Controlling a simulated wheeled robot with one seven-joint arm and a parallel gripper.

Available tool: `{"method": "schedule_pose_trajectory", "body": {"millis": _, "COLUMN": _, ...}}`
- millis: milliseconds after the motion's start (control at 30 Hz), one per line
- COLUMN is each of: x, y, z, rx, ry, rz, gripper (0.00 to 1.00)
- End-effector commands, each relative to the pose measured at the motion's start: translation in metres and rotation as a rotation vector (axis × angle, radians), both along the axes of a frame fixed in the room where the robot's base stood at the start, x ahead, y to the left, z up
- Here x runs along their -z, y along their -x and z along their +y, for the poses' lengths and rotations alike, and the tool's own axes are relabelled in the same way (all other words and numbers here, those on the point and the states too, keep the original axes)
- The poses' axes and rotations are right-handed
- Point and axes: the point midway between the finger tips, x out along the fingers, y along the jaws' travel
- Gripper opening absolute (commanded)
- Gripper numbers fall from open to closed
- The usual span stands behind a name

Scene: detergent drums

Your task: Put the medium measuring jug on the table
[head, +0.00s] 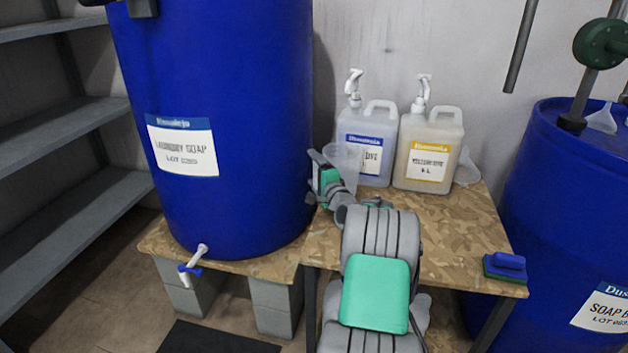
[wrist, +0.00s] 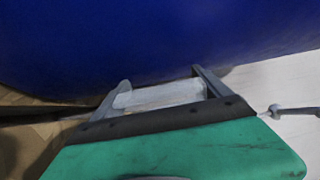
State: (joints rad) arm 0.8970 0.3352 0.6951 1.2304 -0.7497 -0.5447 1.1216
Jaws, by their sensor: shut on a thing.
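A clear measuring jug (head: 345,162) is in my gripper (head: 324,172), over the left rear part of the patterned table (head: 462,228). In the wrist view, the two fingers of my gripper (wrist: 161,80) are closed on the pale, see-through jug (wrist: 160,96), with the blue drum close behind. My arm hides the jug's base in the head view, so I cannot tell whether it touches the table. No size mark shows on it.
The laundry soap drum (head: 225,110) stands close left. A blue-label jug (head: 367,145) and a yellow-label jug (head: 428,150), both with pumps, stand at the back. A small clear vessel (head: 466,169) is beside them. The table's right middle is clear.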

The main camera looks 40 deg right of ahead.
Motion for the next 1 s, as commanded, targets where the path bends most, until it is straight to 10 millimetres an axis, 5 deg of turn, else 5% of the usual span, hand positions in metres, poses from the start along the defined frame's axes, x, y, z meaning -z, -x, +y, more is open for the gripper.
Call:
{"method": "schedule_pose_trajectory", "body": {"millis": 67, "x": 0.017, "y": 0.0, "z": 0.0, "rx": 0.0, "ry": -0.001, "rz": 0.001, "gripper": 0.44}}
{"method": "schedule_pose_trajectory", "body": {"millis": 400, "x": 0.019, "y": 0.001, "z": 0.0, "rx": 0.0, "ry": -0.001, "rz": 0.001, "gripper": 0.44}}
{"method": "schedule_pose_trajectory", "body": {"millis": 433, "x": 0.018, "y": 0.001, "z": 0.0, "rx": 0.0, "ry": -0.001, "rz": 0.001, "gripper": 0.89}}
{"method": "schedule_pose_trajectory", "body": {"millis": 567, "x": 0.018, "y": 0.001, "z": 0.0, "rx": 0.0, "ry": -0.001, "rz": 0.001, "gripper": 1.0}}
{"method": "schedule_pose_trajectory", "body": {"millis": 867, "x": 0.013, "y": 0.002, "z": 0.0, "rx": 0.001, "ry": -0.001, "rz": 0.001, "gripper": 1.0}}
{"method": "schedule_pose_trajectory", "body": {"millis": 1000, "x": 0.013, "y": 0.025, "z": 0.005, "rx": 0.005, "ry": -0.002, "rz": 0.002, "gripper": 1.0}}
